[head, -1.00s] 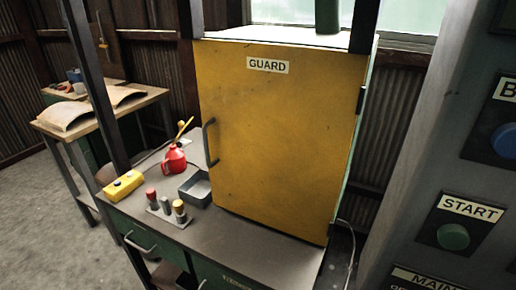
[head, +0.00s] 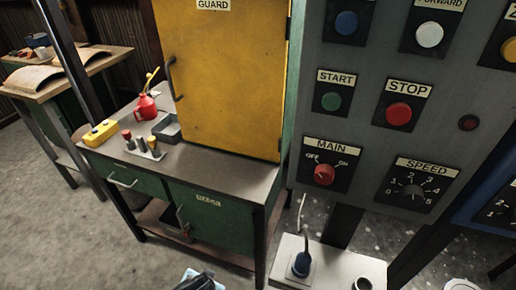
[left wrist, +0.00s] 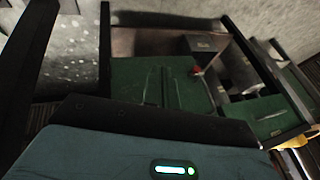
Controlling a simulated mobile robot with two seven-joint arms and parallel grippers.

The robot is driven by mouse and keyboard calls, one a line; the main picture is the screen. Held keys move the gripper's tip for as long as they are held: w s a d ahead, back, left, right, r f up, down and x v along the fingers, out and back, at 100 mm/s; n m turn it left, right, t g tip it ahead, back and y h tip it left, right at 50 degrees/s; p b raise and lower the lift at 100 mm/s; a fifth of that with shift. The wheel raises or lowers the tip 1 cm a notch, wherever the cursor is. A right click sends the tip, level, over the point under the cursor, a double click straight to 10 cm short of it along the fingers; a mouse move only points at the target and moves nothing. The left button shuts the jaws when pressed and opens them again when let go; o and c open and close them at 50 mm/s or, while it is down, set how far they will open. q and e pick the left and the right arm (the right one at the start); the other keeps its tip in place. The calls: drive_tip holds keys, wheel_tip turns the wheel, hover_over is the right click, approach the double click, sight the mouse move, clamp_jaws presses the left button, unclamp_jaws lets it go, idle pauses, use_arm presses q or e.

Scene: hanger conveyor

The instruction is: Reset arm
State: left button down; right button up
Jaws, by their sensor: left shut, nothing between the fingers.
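My left gripper (left wrist: 155,122) shows in the left wrist view as a dark bar above a teal housing with a lit status strip. It is shut and holds nothing. The green workbench front (left wrist: 135,80) lies beyond it, upturned in that view. In the head view only a small pale and dark piece shows at the bottom edge, and I cannot tell for sure what it is. My right gripper is in neither view.
The control panel (head: 375,150) with buttons and knobs stands at the right. Bare floor lies front left.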

use_arm(q)
drive_tip(key=s+d+r+h+p, duration=0.1)
drive_tip(key=s+d+h, duration=0.1)
drive_tip(key=s, duration=0.4)
drive_tip(key=s+d+r+h+p, duration=0.1)
drive_tip(key=s+d+h, duration=0.2)
drive_tip(key=s, duration=0.4)
drive_tip(key=s+a+r+n+t+p, duration=0.1)
drive_tip(key=s+a+r, duration=0.2)
drive_tip(key=s+a, duration=0.2)
drive_tip(key=s+a+r+n+t+y+p, duration=0.1)
drive_tip(key=s+a+r+t, duration=0.1)
drive_tip(key=s, duration=0.4)
drive_tip(key=a+r, duration=0.1)
drive_tip(key=a, duration=0.1)
drive_tip(key=shift+s+a+r+n+p, duration=0.2)
drive_tip(key=shift+s+a+n+p, duration=0.1)
drive_tip(key=shift+a+p, duration=0.1)
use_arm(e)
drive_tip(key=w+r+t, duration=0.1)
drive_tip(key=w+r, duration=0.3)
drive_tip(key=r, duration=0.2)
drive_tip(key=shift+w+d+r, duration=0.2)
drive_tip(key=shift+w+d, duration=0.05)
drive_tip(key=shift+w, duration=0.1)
